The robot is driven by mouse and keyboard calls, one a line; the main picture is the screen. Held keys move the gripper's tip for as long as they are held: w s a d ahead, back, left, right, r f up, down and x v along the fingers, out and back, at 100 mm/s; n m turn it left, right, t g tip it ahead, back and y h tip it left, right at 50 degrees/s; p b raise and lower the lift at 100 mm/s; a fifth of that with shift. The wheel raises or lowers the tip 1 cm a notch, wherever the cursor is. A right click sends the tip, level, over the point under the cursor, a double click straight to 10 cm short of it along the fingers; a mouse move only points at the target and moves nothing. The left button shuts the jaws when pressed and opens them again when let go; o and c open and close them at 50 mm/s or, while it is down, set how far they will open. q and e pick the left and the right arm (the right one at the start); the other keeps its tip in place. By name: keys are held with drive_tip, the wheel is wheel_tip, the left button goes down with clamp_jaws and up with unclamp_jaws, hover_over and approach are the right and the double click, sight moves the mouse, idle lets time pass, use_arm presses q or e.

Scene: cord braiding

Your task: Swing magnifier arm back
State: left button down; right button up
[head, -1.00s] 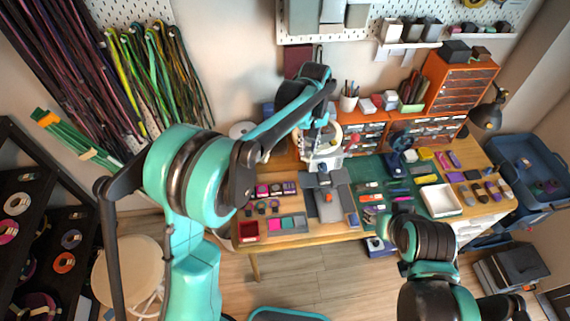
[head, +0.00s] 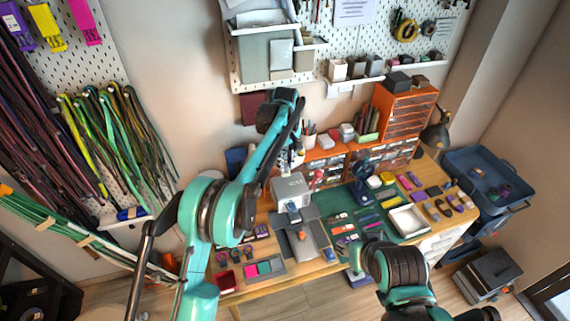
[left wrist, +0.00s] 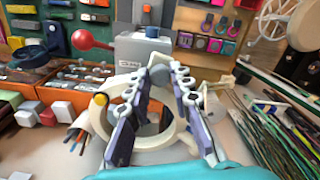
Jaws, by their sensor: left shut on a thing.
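The magnifier's cream ring (left wrist: 178,143) shows in the left wrist view. My left gripper (left wrist: 168,74) is shut with its two dark, jointed fingers at this ring, and they cover part of it. In the head view my left gripper (head: 288,152) is at the back of the workbench, above the grey machine (head: 291,188). My forearm and wrist hide most of the magnifier there, and its arm cannot be made out clearly. My right arm shows at the lower right of the head view, but its fingers are not visible.
Orange drawer units (head: 405,120) stand along the back of the bench. A green mat (head: 385,218) with tools and a white tray (head: 408,220) lies to the right. Cords (head: 115,140) hang on the left wall. A red ball-topped lever (left wrist: 85,40) is near the gripper.

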use_arm(q)
drive_tip(key=c, duration=1.3)
unclamp_jaws()
wheel_tip(320, 180, up, 12)
drive_tip(key=shift+r, duration=0.1)
